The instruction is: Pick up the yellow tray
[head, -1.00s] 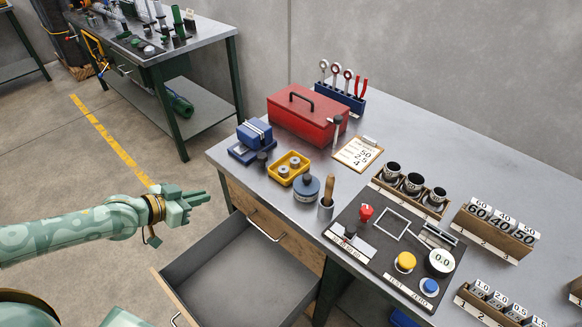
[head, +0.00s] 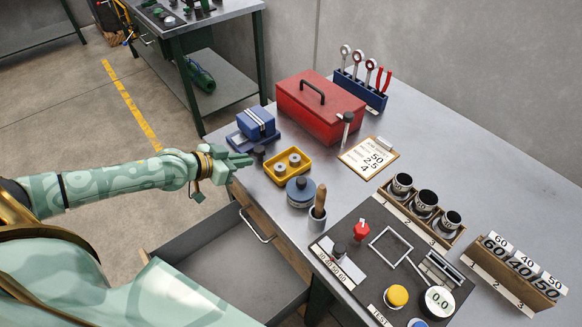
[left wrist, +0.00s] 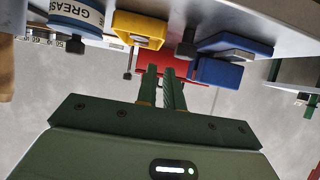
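The yellow tray (head: 297,175) sits on the grey workbench near its left edge and holds two grey ring-shaped pieces. It also shows near the top of the left wrist view (left wrist: 138,26). My left gripper (head: 240,161) is left of the tray, by the bench edge and apart from the tray. Its fingers (left wrist: 162,80) are close together with a narrow gap and nothing visible between them. My right gripper is out of view.
A blue box (head: 256,122) and a small dark knob (head: 259,153) stand close to the tray's left, a blue grease tin (head: 301,190) to its right. A red toolbox (head: 322,107) stands behind. An open drawer (head: 233,268) juts out below the bench edge.

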